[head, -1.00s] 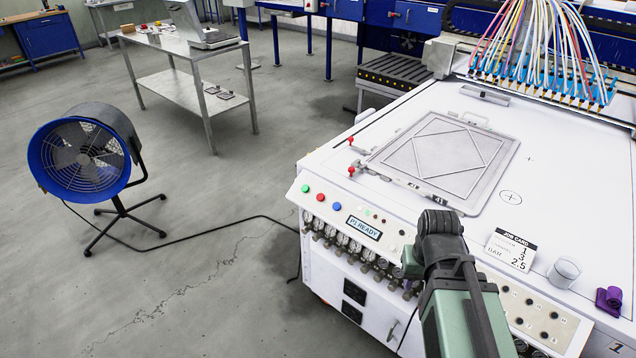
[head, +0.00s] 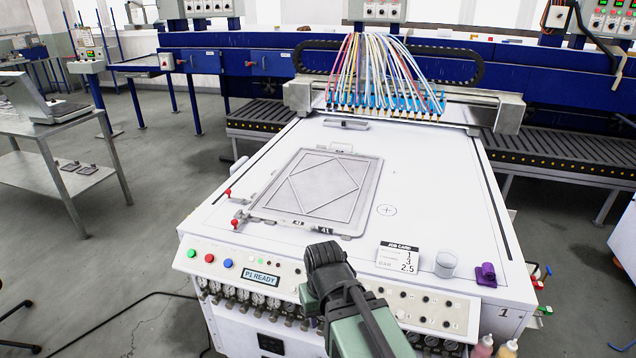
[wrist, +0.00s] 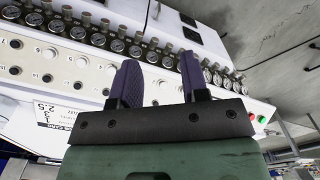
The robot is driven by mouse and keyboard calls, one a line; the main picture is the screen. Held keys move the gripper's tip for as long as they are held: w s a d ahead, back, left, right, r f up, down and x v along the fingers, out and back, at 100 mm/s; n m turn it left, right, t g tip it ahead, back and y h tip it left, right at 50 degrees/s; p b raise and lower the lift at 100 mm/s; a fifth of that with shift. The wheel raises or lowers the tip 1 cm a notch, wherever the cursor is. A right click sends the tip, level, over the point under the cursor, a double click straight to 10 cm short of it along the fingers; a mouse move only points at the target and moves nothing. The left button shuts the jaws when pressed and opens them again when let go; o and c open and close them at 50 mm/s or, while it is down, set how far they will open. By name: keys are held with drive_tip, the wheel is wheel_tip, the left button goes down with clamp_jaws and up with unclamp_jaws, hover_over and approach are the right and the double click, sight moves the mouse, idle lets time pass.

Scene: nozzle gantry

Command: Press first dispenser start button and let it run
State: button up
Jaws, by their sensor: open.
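On the left end of the white machine's front panel sit a green button (head: 191,253), a red button (head: 209,258) and a blue button (head: 227,263). Beside them a small display (head: 260,276) reads "P1 READY". In the wrist view the green button (wrist: 262,119) shows at the far right end of the panel. My gripper (wrist: 161,72) is open and empty, its two purple-grey fingers apart in front of the gauge row. In the head view my arm is over the panel's middle, right of the display; the fingertips cannot be made out there.
A framed plate (head: 318,188) lies on the white table top (head: 440,190). A job card (head: 398,257), a clear cup (head: 445,264) and a purple item (head: 486,274) stand near the front edge. Gauges (head: 258,298) line the front. Bottles (head: 507,349) stand at lower right.

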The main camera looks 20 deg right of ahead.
clamp_jaws()
idle(1.7)
